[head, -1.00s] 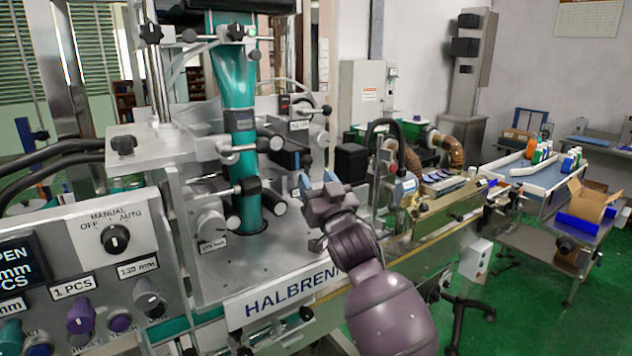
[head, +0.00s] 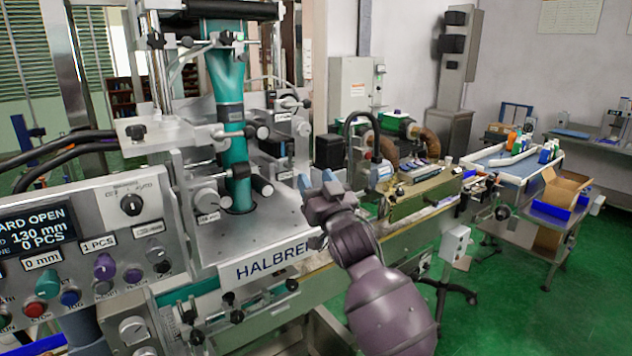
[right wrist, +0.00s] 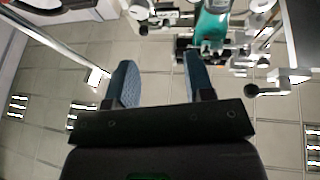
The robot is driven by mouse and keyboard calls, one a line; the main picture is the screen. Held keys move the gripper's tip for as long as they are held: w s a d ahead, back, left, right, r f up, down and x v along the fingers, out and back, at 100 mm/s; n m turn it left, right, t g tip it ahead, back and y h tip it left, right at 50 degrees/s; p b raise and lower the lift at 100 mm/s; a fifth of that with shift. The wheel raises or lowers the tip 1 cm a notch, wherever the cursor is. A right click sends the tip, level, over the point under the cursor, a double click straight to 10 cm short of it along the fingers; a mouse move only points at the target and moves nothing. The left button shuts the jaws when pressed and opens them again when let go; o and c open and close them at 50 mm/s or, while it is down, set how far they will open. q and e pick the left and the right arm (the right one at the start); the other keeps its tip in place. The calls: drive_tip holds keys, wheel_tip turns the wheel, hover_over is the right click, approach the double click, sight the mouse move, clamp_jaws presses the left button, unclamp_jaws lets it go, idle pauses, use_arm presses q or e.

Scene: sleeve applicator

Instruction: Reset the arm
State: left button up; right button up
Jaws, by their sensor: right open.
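My right gripper (head: 316,186) is in front of the right side of the sleeve applicator's silver plate (head: 240,255), above the conveyor side. In the right wrist view its two blue-padded fingers (right wrist: 160,85) stand apart with nothing between them. The applicator carries a green sleeve tube (head: 226,80) that runs down through rollers to the plate. The tube's green end also shows at the top of the right wrist view (right wrist: 211,28). My left gripper is not in view.
The control panel (head: 85,250) with knobs, buttons and a lit display stands at the left. A conveyor (head: 400,225) runs to the right behind my arm. A table with bottles (head: 520,165) and an open cardboard box (head: 562,195) stand farther right. Green floor (head: 480,320) is clear at lower right.

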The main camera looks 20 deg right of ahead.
drive_tip(key=shift+s, duration=0.2)
drive_tip(key=shift+n, duration=0.3)
drive_tip(key=s+d+f+g+h, duration=0.1)
drive_tip(key=s+d+f+g, duration=0.1)
drive_tip(key=s+f, duration=0.5)
drive_tip(key=s+d+f+g+b, duration=0.15)
drive_tip(key=s+f, duration=0.25)
drive_tip(key=f, duration=0.7)
drive_tip(key=s+d+f+g+h, duration=0.1)
drive_tip(key=s+d+f+g, duration=0.15)
drive_tip(key=s+f, duration=0.45)
drive_tip(key=s+d+f+g+h, duration=0.1)
drive_tip(key=s+d+f+g, duration=0.1)
drive_tip(key=s+f, duration=0.7)
drive_tip(key=s+d+f+m+g, duration=0.1)
drive_tip(key=s+d+f+g, duration=0.1)
drive_tip(key=s+f, duration=0.8)
drive_tip(key=shift+s+d+g+h+b, duration=0.25)
drive_tip(key=shift+d+g+h+b, duration=0.05)
drive_tip(key=shift+d+h, duration=0.1)
